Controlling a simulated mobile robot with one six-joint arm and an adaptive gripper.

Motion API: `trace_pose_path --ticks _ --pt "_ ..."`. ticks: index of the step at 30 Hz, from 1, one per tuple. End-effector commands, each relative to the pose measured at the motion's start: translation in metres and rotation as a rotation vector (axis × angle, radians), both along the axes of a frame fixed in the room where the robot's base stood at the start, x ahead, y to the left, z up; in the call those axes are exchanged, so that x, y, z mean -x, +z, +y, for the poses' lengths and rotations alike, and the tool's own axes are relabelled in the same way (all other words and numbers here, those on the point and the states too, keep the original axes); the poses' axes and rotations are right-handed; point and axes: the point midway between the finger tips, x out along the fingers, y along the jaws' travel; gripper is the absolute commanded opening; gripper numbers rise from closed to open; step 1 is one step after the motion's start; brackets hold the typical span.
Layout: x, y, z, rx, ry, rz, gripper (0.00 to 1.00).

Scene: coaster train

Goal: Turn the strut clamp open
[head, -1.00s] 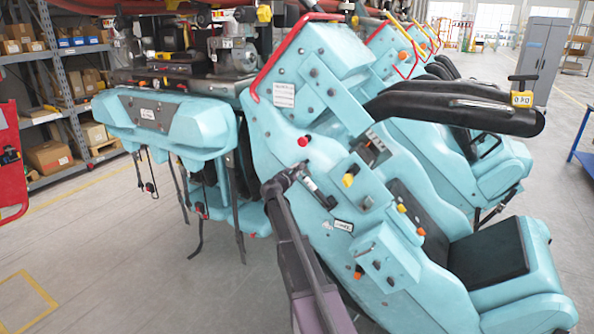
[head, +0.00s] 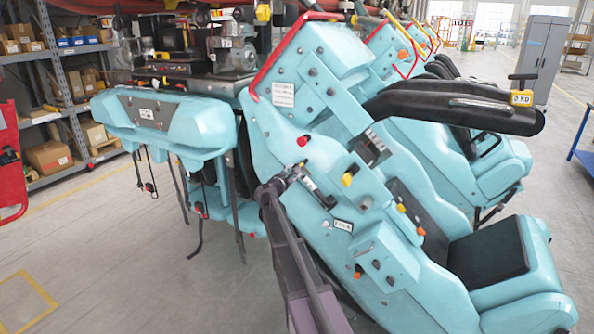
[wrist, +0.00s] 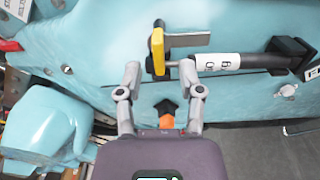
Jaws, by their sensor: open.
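In the wrist view, a yellow-and-black handle (wrist: 157,52), which looks like the strut clamp, sits at the left end of a dark strut (wrist: 250,61) with a white label. My gripper (wrist: 162,72) is open. Its two grey fingers point at the handle, one on each side of it and short of it in the picture; nothing is held between them. In the head view my gripper (head: 299,174) is beside the teal seat side, near a short dark strut (head: 320,194). The clamp cannot be made out clearly there.
An orange piece with a black knob (wrist: 166,110) shows between my fingers. The teal coaster car (head: 290,130) fills the middle, with a black restraint arm (head: 430,103) at the right. Shelves (head: 60,100) stand at the left. The floor at the front left is free.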

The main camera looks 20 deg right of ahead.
Motion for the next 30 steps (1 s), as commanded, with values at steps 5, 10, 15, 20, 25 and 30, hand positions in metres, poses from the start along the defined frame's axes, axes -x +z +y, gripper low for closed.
trace_pose_path --ticks 5,10,15,20,25,30 --pt "0.021 0.0 0.025 0.0 0.002 0.0 0.49" --pt "0.038 0.0 0.046 0.001 0.001 0.0 0.49" --pt "0.049 0.0 0.061 0.001 -0.001 0.0 0.49" --pt "0.053 0.0 0.067 0.001 -0.001 0.0 0.49" --pt "0.054 0.0 0.068 0.002 -0.001 0.0 0.49" --pt "0.054 0.0 0.068 0.002 -0.001 0.0 0.49"
